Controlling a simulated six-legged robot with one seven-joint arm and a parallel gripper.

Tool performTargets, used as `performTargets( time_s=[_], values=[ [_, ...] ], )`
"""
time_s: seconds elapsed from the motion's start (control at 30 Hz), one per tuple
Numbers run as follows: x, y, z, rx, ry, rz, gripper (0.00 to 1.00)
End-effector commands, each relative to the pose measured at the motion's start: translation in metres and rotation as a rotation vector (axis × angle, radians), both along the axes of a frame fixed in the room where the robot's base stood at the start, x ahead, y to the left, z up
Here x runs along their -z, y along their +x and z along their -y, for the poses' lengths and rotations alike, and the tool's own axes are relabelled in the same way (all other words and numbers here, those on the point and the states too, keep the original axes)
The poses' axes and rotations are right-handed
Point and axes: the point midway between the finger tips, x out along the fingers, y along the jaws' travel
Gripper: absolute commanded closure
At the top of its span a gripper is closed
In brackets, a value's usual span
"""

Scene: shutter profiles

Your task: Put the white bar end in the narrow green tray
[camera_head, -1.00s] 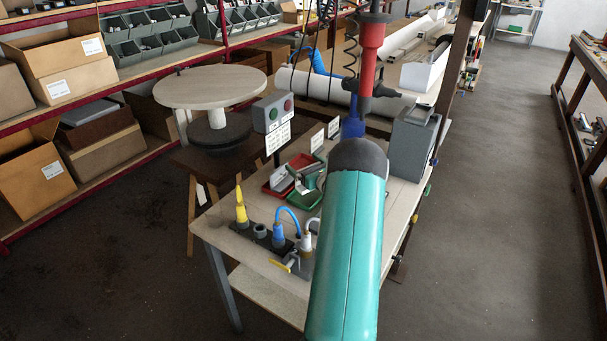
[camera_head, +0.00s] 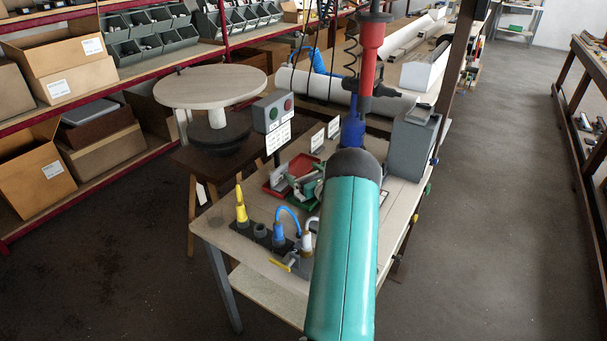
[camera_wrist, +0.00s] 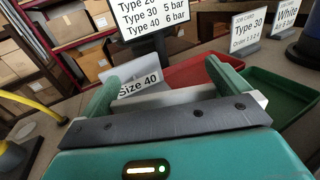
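A pale bar end (camera_wrist: 140,86) with a "Size 40" label shows between my fingers in the wrist view, at the near left end of the red tray. My gripper (camera_wrist: 165,85) is open, its two teal fingers wide apart, with a clear gap between the label and the right finger. I cannot tell whether the left finger touches the piece. The green tray (camera_wrist: 285,92) lies to the right, beside the red tray (camera_wrist: 200,70). In the head view the green tray (camera_head: 300,206) is partly hidden by my gripper and arm.
A sign with type and pressure lines (camera_wrist: 155,15) and job cards (camera_wrist: 248,35) stand behind the trays. A yellow plug (camera_head: 241,212), blue-hosed fittings (camera_head: 279,235) and a grey box (camera_head: 408,145) share the bench. A red and blue hanging tool (camera_head: 366,60) is close behind my arm.

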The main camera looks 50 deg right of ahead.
Motion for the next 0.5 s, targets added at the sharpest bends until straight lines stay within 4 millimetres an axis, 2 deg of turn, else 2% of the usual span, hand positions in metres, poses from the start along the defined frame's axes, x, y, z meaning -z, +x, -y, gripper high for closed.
performTargets(
  time_s=[0.07,0.17,0.5],
  values=[
    [-0.004,-0.001,0.000,0.000,-0.001,0.000,0.00],
    [-0.003,-0.012,-0.003,0.002,0.000,-0.001,0.00],
    [-0.003,-0.080,-0.023,0.003,0.000,-0.001,0.00]
  ],
)
